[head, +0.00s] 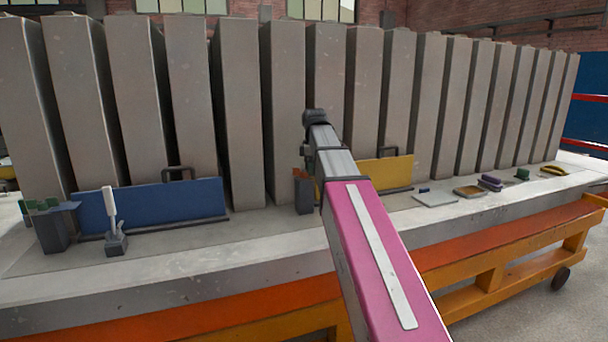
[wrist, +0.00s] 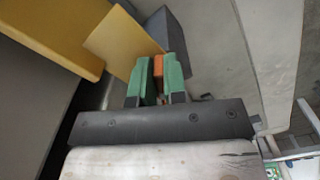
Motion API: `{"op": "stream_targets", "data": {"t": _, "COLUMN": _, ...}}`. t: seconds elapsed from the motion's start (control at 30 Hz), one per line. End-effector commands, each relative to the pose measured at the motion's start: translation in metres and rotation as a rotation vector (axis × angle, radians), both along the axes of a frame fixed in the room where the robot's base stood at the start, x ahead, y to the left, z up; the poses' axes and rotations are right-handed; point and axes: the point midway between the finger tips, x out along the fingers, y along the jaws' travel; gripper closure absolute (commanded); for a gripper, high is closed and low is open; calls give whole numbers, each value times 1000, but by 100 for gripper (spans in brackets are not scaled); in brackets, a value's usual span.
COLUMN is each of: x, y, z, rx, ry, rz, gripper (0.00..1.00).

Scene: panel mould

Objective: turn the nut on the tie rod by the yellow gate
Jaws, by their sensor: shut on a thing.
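The yellow gate (head: 386,172) stands upright on the bench behind my arm. It also shows at the upper left in the wrist view (wrist: 50,38). My gripper (wrist: 158,64) has its two green-padded fingers closed around a narrow orange piece (wrist: 158,72). Only a thin strip of that piece shows, so I cannot tell its shape or whether it is the nut. In the head view my arm hides most of the gripper. A dark block (head: 303,199) with orange on top stands just left of my arm. The tie rod is not clearly visible.
Tall grey panels stand in a row behind the bench (head: 270,238). A blue gate (head: 160,205) stands at left, with a white-handled tool (head: 111,215) and a dark holder (head: 52,234) with green pieces. Flat trays (head: 435,199) and small items lie at right. The front strip is clear.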

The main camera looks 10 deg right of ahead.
Motion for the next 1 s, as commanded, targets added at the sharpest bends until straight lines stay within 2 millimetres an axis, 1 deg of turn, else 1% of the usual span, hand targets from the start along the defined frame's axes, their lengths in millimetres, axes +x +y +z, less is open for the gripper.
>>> {"op": "stream_targets", "data": {"t": 0.13, "x": -3, "y": 2, "z": 0, "rx": 3, "ry": 0, "rz": -91, "gripper": 100}}
{"op": "stream_targets", "data": {"t": 0.47, "x": -4, "y": 2, "z": 0, "rx": 3, "ry": 0, "rz": -112, "gripper": 100}}
{"op": "stream_targets", "data": {"t": 0.57, "x": -6, "y": 4, "z": 0, "rx": 3, "ry": 0, "rz": -174, "gripper": 100}}
{"op": "stream_targets", "data": {"t": 0.7, "x": -10, "y": 6, "z": 0, "rx": 3, "ry": 0, "rz": -311, "gripper": 100}}
{"op": "stream_targets", "data": {"t": 0.8, "x": -11, "y": 8, "z": 0, "rx": 4, "ry": 0, "rz": -377, "gripper": 100}}
{"op": "stream_targets", "data": {"t": 1.0, "x": -12, "y": 8, "z": 0, "rx": 4, "ry": 0, "rz": -403, "gripper": 100}}
